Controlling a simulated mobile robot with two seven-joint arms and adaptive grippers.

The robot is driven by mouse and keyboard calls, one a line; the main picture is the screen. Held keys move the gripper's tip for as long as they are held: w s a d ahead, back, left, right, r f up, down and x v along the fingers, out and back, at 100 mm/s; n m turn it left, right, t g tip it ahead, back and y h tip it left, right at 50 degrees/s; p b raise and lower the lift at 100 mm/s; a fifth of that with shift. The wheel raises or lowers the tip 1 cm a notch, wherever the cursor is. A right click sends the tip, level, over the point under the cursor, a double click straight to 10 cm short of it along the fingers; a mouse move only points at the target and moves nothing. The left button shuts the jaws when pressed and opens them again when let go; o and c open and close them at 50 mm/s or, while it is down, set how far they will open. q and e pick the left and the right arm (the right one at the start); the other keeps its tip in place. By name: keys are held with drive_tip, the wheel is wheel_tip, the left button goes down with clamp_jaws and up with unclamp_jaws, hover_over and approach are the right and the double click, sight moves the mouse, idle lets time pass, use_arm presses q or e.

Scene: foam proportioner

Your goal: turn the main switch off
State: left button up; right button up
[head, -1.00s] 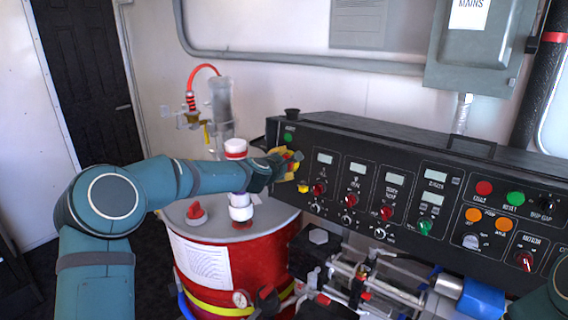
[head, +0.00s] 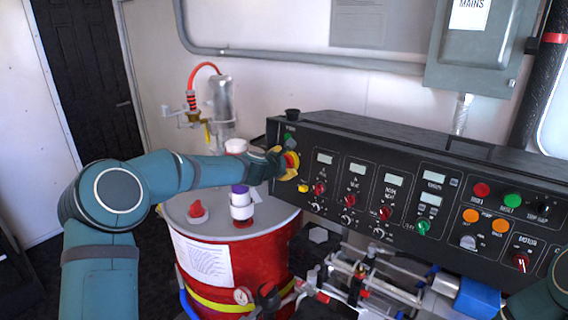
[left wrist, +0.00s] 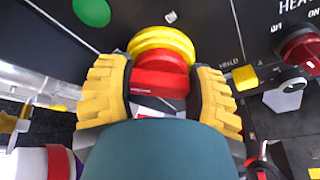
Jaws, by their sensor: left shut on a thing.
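The main switch is a red rotary knob on a yellow round base (left wrist: 160,62), at the left end of the black control panel. It also shows in the head view (head: 291,161), partly hidden by my left gripper. My left gripper (left wrist: 162,95) has its yellow padded fingers shut on the red knob, one on each side. In the head view the left gripper (head: 280,164) reaches the switch from the left. My right gripper is not in view; only part of my right arm shows at the lower right edge.
A green button (left wrist: 92,11) sits just beside the switch, and a small yellow button (left wrist: 245,77) lies to its right. The panel (head: 340,140) carries several more knobs and displays. A red drum (head: 255,255) stands below my left forearm, with hoses and valves nearby.

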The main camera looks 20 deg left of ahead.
use_arm(q)
drive_tip(key=o, duration=1.2)
drive_tip(key=shift+s, duration=0.1)
drive_tip(key=shift+v, duration=5.95)
